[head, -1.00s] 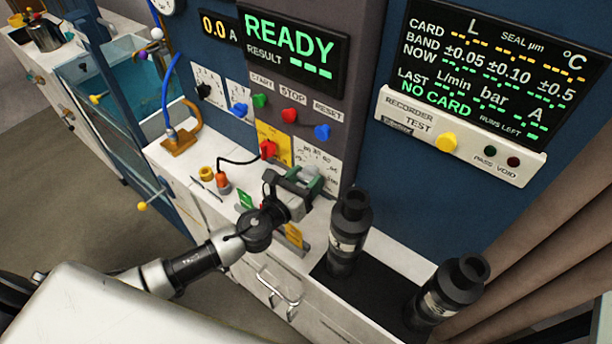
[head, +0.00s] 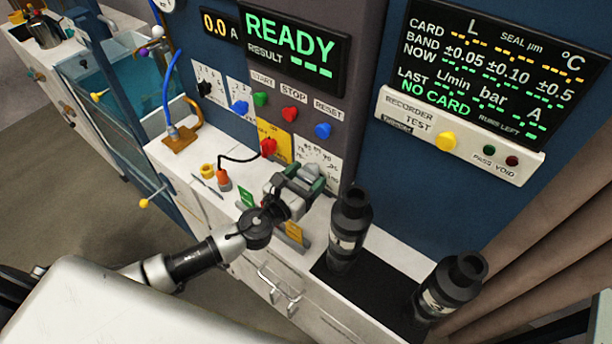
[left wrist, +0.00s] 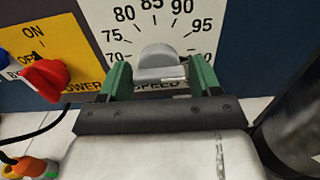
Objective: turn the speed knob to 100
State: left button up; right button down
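The grey speed knob (left wrist: 158,62) sits at the centre of a white dial (left wrist: 105,14) with numbers around it, above the word SPEED. Its exact setting cannot be read. My left gripper (left wrist: 160,76) has its two green fingers apart, one on each side of the knob, with a gap visible on both sides. In the head view my left gripper (head: 312,183) is at the panel, just in front of the dial (head: 318,153), and covers its lower part. My right gripper is not in view.
The red power knob (left wrist: 45,80) on its yellow plate is left of the dial. Black cylinders (head: 347,228) stand on the counter to the right, close to my gripper. Start, stop (head: 290,114) and reset buttons are above. The display (head: 292,45) reads READY.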

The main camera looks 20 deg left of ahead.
pick_arm(q)
jog(key=shift+o, duration=1)
jog(key=b+v, duration=0.3)
jog(key=v, duration=0.7)
jog(key=shift+s, duration=0.35)
jog(key=shift+a+r, duration=0.1)
jog(key=shift+a, duration=0.05)
